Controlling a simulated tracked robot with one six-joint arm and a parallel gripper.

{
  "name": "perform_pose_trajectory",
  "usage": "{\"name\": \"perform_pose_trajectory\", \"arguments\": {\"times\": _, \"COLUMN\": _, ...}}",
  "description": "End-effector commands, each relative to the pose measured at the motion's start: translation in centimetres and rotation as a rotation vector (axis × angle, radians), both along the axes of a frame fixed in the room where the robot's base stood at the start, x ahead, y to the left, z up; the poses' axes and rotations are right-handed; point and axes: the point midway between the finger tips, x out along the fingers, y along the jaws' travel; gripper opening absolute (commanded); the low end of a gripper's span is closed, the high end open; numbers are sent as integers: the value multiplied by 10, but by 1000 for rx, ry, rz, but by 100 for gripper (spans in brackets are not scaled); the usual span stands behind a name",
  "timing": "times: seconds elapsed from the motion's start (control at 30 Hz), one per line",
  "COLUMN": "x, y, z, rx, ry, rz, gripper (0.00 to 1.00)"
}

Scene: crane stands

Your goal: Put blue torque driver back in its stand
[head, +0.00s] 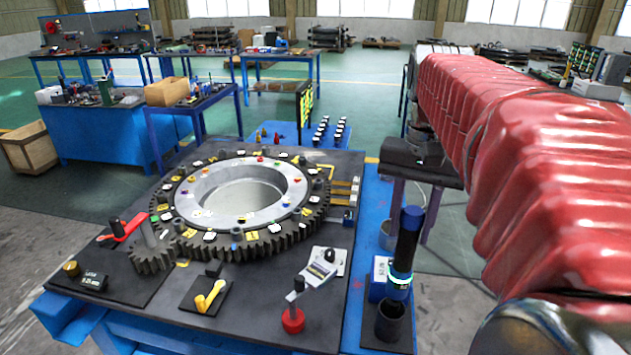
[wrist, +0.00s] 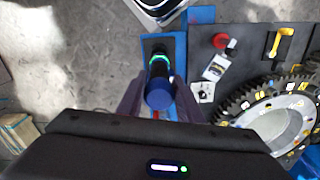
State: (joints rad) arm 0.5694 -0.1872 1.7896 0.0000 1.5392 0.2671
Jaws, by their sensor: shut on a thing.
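The blue torque driver (head: 405,250) has a dark body, a blue cap and a glowing ring near its lower end. It stands nearly upright in the head view. My gripper (head: 412,222) is shut on its upper part, one finger on each side. In the wrist view my gripper (wrist: 158,103) shows the driver's blue cap (wrist: 159,95) between its fingers. The black cup-shaped stand (head: 390,323) is at the table's right front corner. The driver's lower end is at the cup's back rim in the picture; I cannot tell whether it is inside. The cup's mouth is partly visible.
A blue labelled box (head: 379,278) stands close behind the cup. A large gear ring (head: 245,205) fills the middle of the table. Bare floor is to the right.

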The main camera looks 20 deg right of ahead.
Motion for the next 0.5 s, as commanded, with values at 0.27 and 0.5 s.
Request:
{"name": "perform_pose_trajectory", "arguments": {"times": 0.27, "x": 0, "y": 0, "z": -6, "rx": -1, "ry": -1, "rz": 0, "gripper": 0}}
{"name": "perform_pose_trajectory", "arguments": {"times": 0.5, "x": 0, "y": 0, "z": -12, "rx": -2, "ry": -3, "rz": 0, "gripper": 0}}
